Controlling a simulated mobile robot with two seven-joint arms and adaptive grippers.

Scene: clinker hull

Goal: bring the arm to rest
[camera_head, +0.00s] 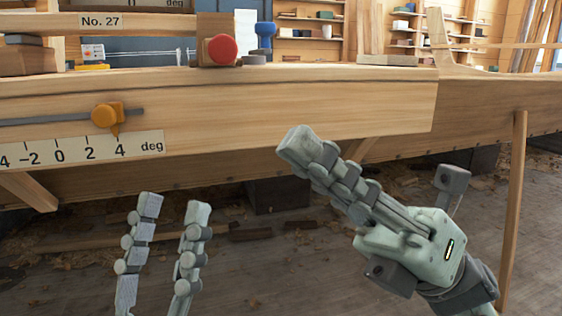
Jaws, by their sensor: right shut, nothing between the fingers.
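My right gripper (296,146) is pale green and grey and comes in from the lower right. Its fingers are together, with nothing between them, and they point up and left in front of the wooden hull plank. My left gripper (174,202) stands at the lower left with two upright fingers apart. It is open and empty, in front of the floor below the plank. The rest of the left arm is outside the picture.
A long wooden plank (300,105) crosses the view. It carries an orange slider (108,116) over a degree scale (75,150). A wooden post (513,200) stands at right.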

